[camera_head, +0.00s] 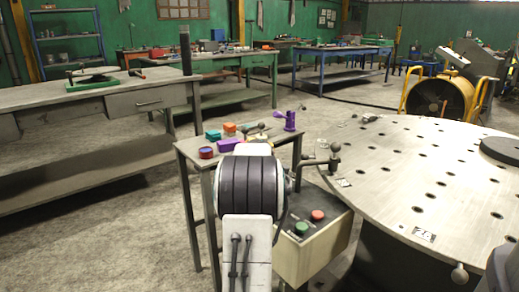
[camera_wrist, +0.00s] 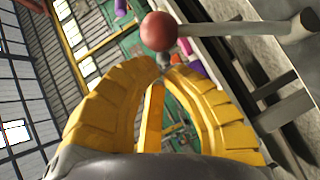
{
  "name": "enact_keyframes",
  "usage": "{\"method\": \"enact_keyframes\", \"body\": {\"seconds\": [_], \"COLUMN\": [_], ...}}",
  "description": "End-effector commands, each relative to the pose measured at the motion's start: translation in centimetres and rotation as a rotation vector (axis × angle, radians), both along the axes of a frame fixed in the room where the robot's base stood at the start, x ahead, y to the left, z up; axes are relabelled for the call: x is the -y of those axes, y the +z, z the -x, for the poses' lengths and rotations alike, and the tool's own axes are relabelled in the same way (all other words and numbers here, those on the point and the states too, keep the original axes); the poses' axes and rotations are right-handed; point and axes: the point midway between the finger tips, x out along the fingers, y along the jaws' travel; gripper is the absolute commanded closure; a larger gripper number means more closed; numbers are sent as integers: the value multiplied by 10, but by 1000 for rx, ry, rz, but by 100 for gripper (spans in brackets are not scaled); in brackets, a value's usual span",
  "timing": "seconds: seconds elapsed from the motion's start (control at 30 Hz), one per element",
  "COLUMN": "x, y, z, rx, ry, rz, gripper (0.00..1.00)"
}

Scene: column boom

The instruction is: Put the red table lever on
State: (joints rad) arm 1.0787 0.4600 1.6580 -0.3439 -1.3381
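The lever's red ball knob (camera_wrist: 158,31) shows in the wrist view, just beyond my fingertips. Its grey rod (camera_wrist: 245,31) runs off to the right. My gripper (camera_wrist: 163,70) has two yellow ribbed fingers whose tips come close together. The knob is above the tips in the picture, not between the fingers, and nothing appears held. I cannot tell whether the tips touch. In the head view my arm hides the gripper and the red knob. A grey lever arm (camera_head: 311,162) with a dark ball shows at the left edge of the round table (camera_head: 390,170).
A control box (camera_head: 310,250) with green and red buttons stands below the lever. A small bench (camera_head: 190,146) behind my arm carries purple and orange items. A long workbench (camera_head: 80,97) stands at left. A yellow-framed fan (camera_head: 443,98) stands behind the round table.

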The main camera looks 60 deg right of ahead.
Motion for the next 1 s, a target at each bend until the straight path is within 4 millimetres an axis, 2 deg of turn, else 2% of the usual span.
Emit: {"method": "enact_keyframes", "body": {"seconds": [0.77,1.0], "x": [0,-1], "y": [-1,5], "z": [0,-1], "rx": [0,1], "ry": [0,3], "rz": [1,3], "gripper": [100,100]}}
